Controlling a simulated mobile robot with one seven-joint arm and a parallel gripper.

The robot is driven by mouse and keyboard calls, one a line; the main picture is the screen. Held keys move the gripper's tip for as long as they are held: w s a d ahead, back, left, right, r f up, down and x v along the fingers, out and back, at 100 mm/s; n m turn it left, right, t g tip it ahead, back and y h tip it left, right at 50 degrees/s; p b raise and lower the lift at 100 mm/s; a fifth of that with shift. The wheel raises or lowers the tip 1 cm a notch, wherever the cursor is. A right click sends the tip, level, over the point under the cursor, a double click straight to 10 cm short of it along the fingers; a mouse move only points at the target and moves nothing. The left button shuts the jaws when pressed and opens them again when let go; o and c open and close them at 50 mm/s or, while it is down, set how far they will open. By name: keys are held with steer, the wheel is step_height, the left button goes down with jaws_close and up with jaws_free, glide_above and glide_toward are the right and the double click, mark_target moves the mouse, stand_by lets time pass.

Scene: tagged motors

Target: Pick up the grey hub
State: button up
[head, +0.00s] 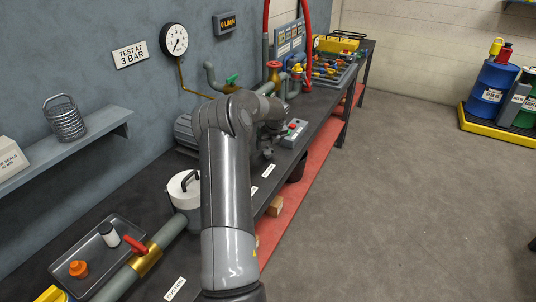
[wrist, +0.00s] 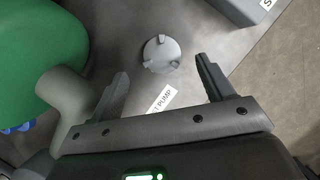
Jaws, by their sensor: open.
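The grey hub (wrist: 161,54) is a small round disc with raised lugs on its rim. It lies on the dark bench top in the wrist view, just beyond and between my fingertips. My gripper (wrist: 163,74) is open and empty, with one finger to each side of the hub's line and no visible contact. In the head view my gripper (head: 268,149) is small and dark, low over the bench beside the button box. I cannot make out the hub in the head view.
A green rounded body (wrist: 40,50) with a grey pipe stub (wrist: 63,98) stands close left of my gripper. A grey box (wrist: 240,8) is beyond to the right. A white label (wrist: 162,101) lies between the fingers. The button box (head: 293,132) stands near the bench edge.

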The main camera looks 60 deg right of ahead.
mark_target(268, 151)
steer(key=x, duration=0.5)
steer(key=shift+s, duration=0.1)
steer(key=shift+c, duration=0.4)
steer(key=c, duration=1.2)
